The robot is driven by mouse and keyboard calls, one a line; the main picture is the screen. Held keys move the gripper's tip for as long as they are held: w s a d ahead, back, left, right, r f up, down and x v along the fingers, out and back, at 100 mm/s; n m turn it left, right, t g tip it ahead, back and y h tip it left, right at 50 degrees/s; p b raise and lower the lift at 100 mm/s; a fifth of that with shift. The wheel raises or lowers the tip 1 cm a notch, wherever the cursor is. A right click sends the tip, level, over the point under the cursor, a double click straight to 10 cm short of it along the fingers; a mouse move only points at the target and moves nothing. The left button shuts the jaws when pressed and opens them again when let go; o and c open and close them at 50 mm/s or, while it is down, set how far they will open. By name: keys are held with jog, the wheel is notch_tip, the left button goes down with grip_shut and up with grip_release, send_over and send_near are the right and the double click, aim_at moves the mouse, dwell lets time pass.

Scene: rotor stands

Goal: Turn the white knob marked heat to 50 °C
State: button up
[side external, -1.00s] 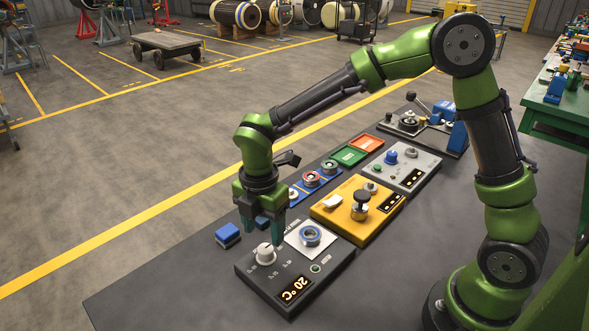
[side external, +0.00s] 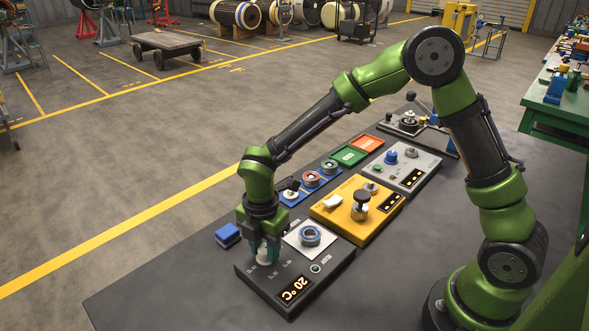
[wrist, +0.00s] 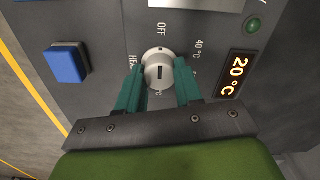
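The white heat knob (wrist: 158,70) sits on the dark grey control box (side external: 285,276). The display (wrist: 236,74) reads 20 °C. My gripper (wrist: 159,75) is down at the knob with a teal finger close against each side, and appears shut on it. In the side view my gripper (side external: 265,252) partly hides the knob.
A blue block (wrist: 67,64) lies left of the box. Bare table lies in front.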

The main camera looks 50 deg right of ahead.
jog(key=shift+c, duration=1.2)
jog(key=shift+m, duration=0.3)
jog(key=m, duration=1.1)
jog(key=shift+m, duration=0.3)
jog(key=m, duration=0.5)
jog(key=shift+w+m, duration=0.1)
jog(key=shift+m, duration=0.2)
jog(key=m, duration=0.6)
